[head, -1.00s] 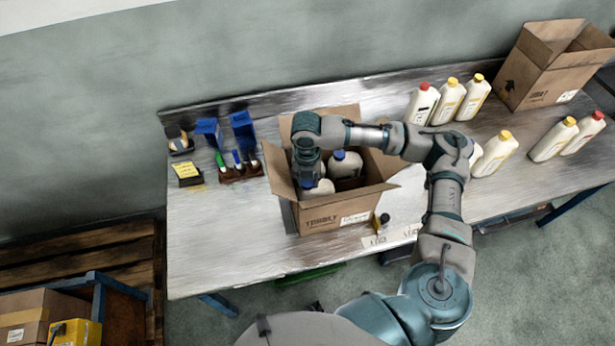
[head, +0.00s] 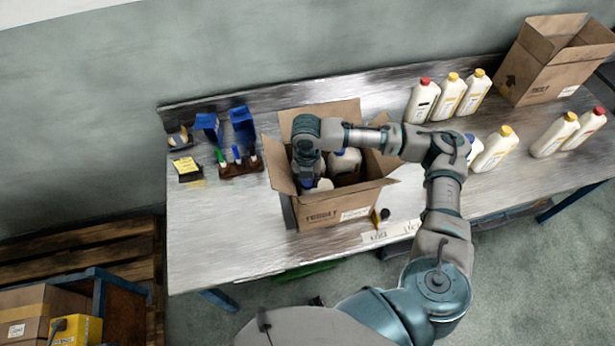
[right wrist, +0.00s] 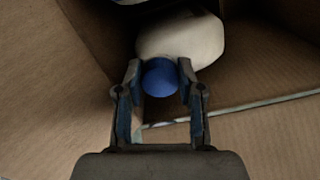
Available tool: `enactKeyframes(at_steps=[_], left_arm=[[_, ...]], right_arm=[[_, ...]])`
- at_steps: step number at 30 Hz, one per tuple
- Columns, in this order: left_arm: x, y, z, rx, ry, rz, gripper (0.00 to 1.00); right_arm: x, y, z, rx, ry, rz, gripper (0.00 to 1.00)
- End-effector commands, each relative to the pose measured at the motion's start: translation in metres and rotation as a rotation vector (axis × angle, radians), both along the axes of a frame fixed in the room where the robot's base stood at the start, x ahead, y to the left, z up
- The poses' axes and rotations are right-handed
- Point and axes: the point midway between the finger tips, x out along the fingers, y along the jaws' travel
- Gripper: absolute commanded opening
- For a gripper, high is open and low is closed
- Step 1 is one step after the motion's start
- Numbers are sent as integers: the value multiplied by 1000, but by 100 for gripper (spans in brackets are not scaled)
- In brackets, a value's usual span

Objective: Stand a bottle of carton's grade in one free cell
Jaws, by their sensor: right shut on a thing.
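An open carton (head: 335,215) stands on the table with its flaps spread. My right gripper (head: 309,184) reaches down into its left part. In the right wrist view the gripper (right wrist: 160,80) is shut on the blue cap of a white bottle (right wrist: 185,38). This held bottle (head: 322,185) is inside the carton; its base is hidden, so I cannot tell if it touches the bottom. Another white blue-capped bottle (head: 346,162) stands in the carton behind and to the right. The divider (right wrist: 240,106) shows in the wrist view. My left gripper is not in view.
Several white bottles with red or yellow caps (head: 448,98) stand at the right. A blue-capped bottle (head: 472,148) is partly behind my arm. A second open carton (head: 550,65) stands far right. A marker rack (head: 240,168) is left. The table's left front is clear.

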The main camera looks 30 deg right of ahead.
Motion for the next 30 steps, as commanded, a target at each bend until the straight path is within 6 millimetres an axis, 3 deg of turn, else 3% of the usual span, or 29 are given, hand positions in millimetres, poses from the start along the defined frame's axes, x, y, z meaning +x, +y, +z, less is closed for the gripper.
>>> enactKeyframes(at_steps=[3, 4, 7, 20, 23, 30], left_arm=[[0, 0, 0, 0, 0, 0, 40], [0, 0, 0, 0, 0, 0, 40], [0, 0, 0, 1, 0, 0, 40], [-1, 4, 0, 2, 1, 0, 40], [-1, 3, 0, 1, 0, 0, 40], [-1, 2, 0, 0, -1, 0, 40]], right_arm=[[0, 0, -2, 1, -2, 0, 0], [1, 0, -1, 1, -3, 0, 45], [1, 0, -2, 1, -2, 0, 67], [1, 2, 0, 0, 0, 2, 67], [2, 3, 12, 2, -2, 2, 67], [2, 0, 65, 3, -4, 1, 67]])
